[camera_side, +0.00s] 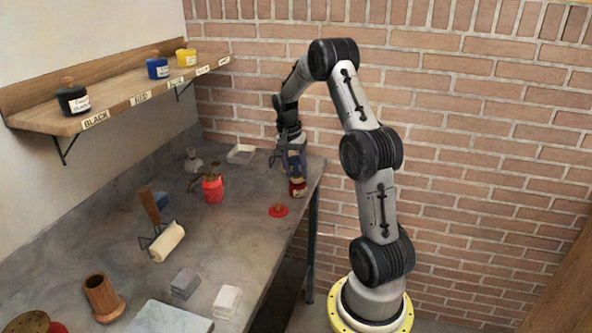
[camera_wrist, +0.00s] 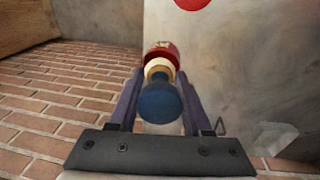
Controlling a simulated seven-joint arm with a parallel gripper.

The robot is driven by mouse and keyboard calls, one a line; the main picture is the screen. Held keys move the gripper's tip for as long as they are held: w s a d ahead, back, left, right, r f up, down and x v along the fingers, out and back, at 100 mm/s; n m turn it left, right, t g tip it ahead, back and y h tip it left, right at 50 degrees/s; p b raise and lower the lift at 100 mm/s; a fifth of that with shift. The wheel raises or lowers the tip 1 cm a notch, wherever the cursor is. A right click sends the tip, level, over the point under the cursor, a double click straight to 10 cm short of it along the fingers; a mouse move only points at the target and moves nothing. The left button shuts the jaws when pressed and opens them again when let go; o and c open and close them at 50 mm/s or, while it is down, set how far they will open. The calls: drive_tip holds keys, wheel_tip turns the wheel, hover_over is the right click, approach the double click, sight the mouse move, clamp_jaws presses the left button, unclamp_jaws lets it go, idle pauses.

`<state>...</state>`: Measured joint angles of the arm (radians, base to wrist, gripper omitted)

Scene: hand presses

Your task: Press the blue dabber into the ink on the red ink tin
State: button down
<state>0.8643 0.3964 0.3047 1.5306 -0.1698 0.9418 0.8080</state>
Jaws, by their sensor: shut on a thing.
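My gripper (camera_side: 293,163) is at the far right edge of the bench, pointing down. It is shut on the blue dabber (camera_wrist: 160,102), which has a round blue knob and a cream lower part between the fingers. The red ink tin (camera_side: 297,188) stands directly below, close to the bench's right edge. In the wrist view the tin (camera_wrist: 162,50) shows just beyond the dabber's lower end. The dabber hides most of the tin's top, so I cannot tell whether they touch. A red lid (camera_side: 278,210) with a small knob lies on the bench nearby.
A red pot (camera_side: 212,188) holding tools and a white tray (camera_side: 241,154) are left of my gripper. A roller (camera_side: 166,242), a wooden cup (camera_side: 102,297) and grey blocks (camera_side: 185,283) lie nearer. A wall shelf (camera_side: 120,101) holds ink jars. The bench between is clear.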

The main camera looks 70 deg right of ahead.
sight(297, 158)
drive_tip(key=shift+f, duration=0.55)
idle(1.2)
drive_tip(key=shift+r, duration=3.6)
